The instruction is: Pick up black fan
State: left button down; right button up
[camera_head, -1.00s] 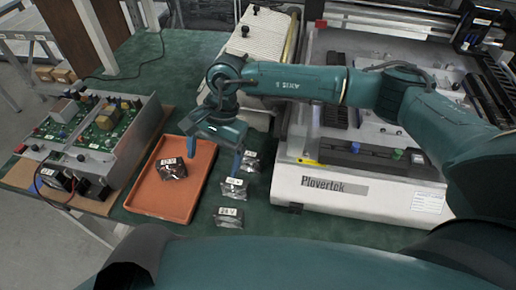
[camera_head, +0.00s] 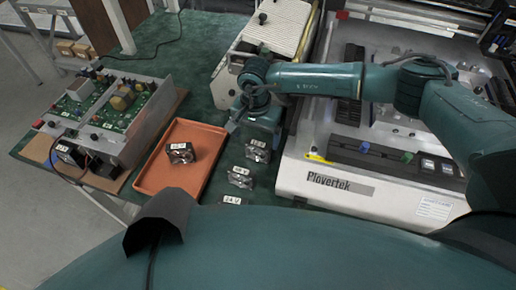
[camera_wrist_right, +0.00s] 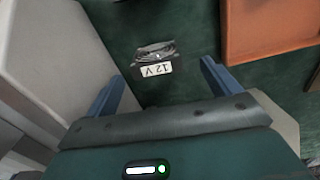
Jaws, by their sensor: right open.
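Several small black fans with white labels are in the head view. One fan (camera_head: 257,151) lies on the green table just below my right gripper (camera_head: 254,134). One more fan (camera_head: 180,153) lies in the orange tray (camera_head: 152,183). In the right wrist view, a fan labelled 12 V (camera_wrist_right: 155,62) lies on the table ahead of and between the spread blue fingers of my right gripper (camera_wrist_right: 163,72). The gripper is open and empty. My left gripper is not in view.
A Plovertek machine (camera_head: 330,185) stands right of the fans, with a white ribbed unit (camera_head: 277,27) behind. A circuit-board assembly (camera_head: 110,112) stands left of the tray. Bare green table (camera_head: 205,75) lies behind the tray.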

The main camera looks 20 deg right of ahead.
aim_at(258, 143)
jog(key=f, duration=0.3)
jog(key=f+p, duration=0.1)
jog(key=shift+s+d+f, duration=0.1)
jog(key=shift+d+f, duration=0.15)
jog(key=c, duration=1.1)
